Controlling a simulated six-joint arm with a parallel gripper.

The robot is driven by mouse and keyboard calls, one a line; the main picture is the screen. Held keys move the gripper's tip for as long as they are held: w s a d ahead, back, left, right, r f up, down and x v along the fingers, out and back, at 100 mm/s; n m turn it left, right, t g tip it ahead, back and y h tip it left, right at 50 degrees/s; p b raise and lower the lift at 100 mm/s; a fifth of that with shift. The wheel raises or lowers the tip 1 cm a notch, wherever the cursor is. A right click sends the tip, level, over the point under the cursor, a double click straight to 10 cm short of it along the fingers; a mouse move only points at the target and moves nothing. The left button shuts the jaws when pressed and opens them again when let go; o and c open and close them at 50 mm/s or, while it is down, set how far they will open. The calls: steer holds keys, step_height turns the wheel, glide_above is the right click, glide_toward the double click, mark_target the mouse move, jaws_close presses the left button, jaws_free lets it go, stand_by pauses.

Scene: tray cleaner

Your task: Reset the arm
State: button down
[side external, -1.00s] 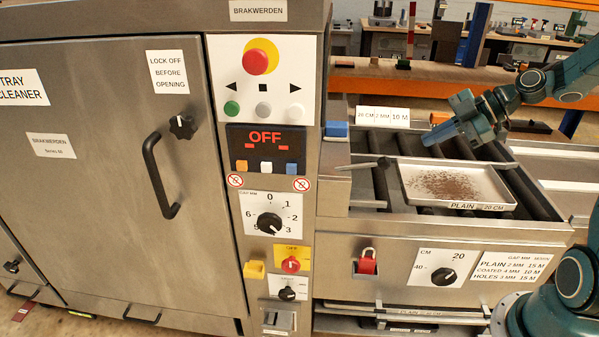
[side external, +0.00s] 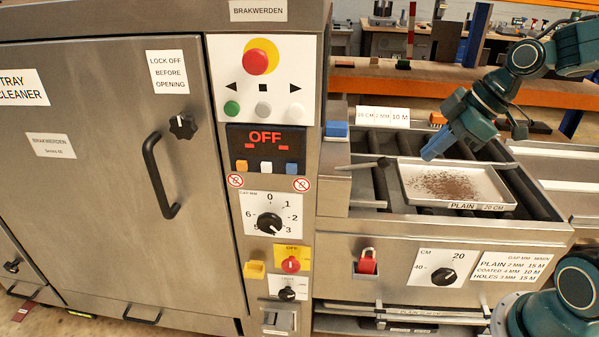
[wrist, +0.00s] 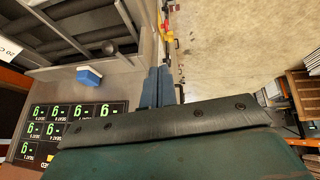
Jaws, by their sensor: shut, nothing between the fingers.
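My arm reaches in from the upper right in the side external view. My gripper (side external: 432,151) is shut and empty. It points down and to the left, above the back part of the roller bed. In the wrist view its closed fingers (wrist: 158,88) show at the middle, past the dark padded edge of the wrist. The tray (side external: 408,197), with brown crumbs (side external: 445,186) on it, lies on the rollers below and in front of my gripper. I cannot tell the exact height of the fingers above the tray.
The tray cleaner (side external: 95,200) fills the left, its display (side external: 265,139) reading OFF. White rails (side external: 570,180) run off to the right.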

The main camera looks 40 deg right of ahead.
steer(key=s+a+r+m+h, duration=0.1)
steer(key=s+a+m, duration=0.1)
steer(key=s+m, duration=0.2)
steer(key=s+a+r+m+h, duration=0.2)
steer(key=s+m, duration=0.3)
steer(key=s, duration=0.3)
steer(key=shift+s, duration=0.3)
steer(key=shift+a+r, duration=0.1)
stand_by(0.4)
